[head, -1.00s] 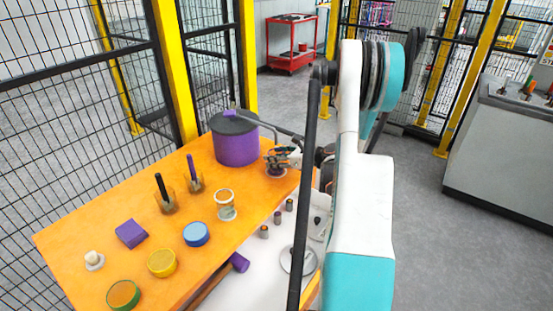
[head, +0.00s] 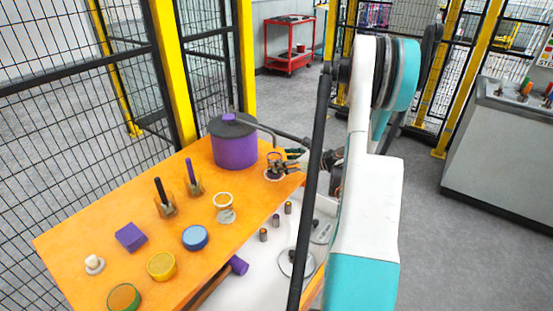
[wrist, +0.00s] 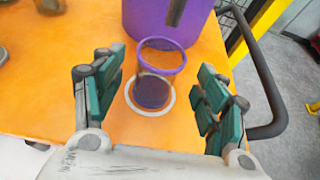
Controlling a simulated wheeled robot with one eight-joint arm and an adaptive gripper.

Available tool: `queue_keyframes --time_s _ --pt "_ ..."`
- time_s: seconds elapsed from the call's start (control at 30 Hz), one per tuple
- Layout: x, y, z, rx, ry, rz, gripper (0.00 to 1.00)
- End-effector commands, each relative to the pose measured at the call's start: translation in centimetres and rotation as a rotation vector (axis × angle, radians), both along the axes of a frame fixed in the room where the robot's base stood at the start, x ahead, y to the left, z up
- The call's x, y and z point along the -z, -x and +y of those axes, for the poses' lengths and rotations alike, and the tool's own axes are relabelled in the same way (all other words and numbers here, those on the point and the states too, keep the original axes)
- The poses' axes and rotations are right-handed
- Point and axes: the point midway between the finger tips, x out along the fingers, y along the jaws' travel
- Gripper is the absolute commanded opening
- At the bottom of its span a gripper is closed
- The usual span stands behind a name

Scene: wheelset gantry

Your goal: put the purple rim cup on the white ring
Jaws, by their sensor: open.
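The purple rim cup (wrist: 162,57) is see-through with a purple rim and a darker purple bottom. In the wrist view it stands inside the outline of the white ring (wrist: 138,108), which shows around its base on the orange table. My gripper (wrist: 156,80) is open, with one green-padded finger on each side of the cup and a visible gap to both. In the head view my gripper (head: 277,163) is at the table's far right corner, over the white ring (head: 275,178). The cup is small and partly hidden by the fingers there.
A large purple pot (head: 236,150) with a dark lid and long handle stands close behind the cup. A pale-rimmed cup (head: 223,199), a blue disc (head: 195,238), a yellow disc (head: 161,266) and a purple block (head: 131,237) sit farther left on the table (head: 95,215).

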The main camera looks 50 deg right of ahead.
Motion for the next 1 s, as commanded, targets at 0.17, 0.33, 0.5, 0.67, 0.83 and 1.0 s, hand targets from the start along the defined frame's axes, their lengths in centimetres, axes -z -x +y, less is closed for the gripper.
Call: queue_keyframes --time_s 0.17,0.33,0.5,0.67,0.83,1.0 --pt "-1.7 3.5 -0.4 0.003 0.000 0.000 0.67" --pt "-2.5 5.7 -0.5 0.001 0.000 0.000 0.67" --pt "-2.8 6.7 -0.6 0.000 0.000 0.000 0.67" --pt "-2.8 6.8 -0.6 -0.001 0.001 0.000 0.67" --pt "-2.8 6.8 -0.6 0.000 0.001 0.000 0.67" --pt "-2.8 6.8 -0.6 -0.002 0.001 0.000 0.67"
